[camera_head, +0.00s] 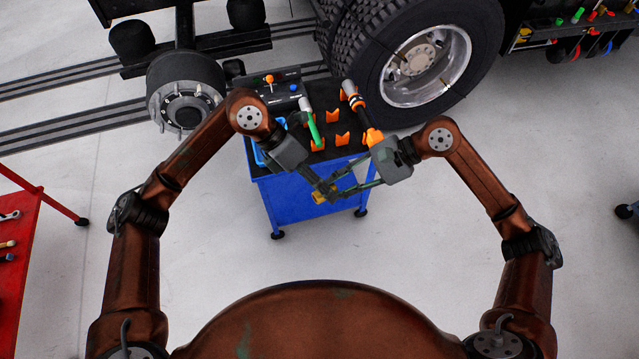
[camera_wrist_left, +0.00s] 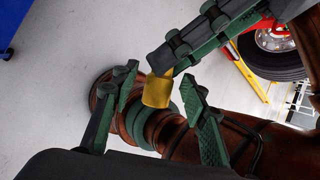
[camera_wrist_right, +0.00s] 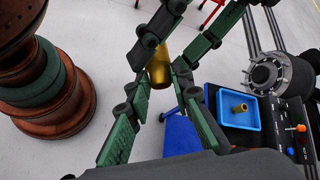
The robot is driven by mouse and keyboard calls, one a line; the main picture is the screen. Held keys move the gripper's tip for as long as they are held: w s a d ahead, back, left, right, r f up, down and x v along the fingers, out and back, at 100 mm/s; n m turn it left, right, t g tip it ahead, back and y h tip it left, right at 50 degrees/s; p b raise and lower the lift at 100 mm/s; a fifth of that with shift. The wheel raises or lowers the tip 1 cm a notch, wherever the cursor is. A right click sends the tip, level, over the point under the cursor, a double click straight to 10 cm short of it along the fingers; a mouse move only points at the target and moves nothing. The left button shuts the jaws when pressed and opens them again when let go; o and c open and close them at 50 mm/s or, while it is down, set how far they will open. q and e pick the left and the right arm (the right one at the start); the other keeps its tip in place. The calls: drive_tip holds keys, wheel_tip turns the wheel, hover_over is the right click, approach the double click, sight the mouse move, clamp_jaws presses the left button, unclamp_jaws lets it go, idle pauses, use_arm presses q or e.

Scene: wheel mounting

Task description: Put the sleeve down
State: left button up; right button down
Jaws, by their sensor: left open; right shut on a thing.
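The gold sleeve (camera_head: 319,197) is in the air just in front of the blue cart. My right gripper (camera_head: 330,193) is shut on it; in the right wrist view the sleeve (camera_wrist_right: 160,68) shows at those fingertips. My left gripper (camera_wrist_left: 160,82) is open, its fingers spread apart on either side of the sleeve (camera_wrist_left: 157,92) in the left wrist view. Whether a left finger touches the sleeve I cannot tell. The two grippers' fingers cross close together and partly hide the sleeve in the head view.
The blue cart (camera_head: 290,203) has a dark top with orange holders (camera_head: 342,139) and a green-handled tool. A blue tray (camera_wrist_right: 225,121) there holds another gold piece (camera_wrist_right: 240,107). A large wheel (camera_head: 425,62) and a hub (camera_head: 186,107) stand behind. A red table (camera_head: 18,235) is at left.

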use_arm(q)
drive_tip(key=shift+c, duration=0.5)
clamp_jaws()
use_arm(e)
drive_tip(key=c, duration=1.6)
unclamp_jaws()
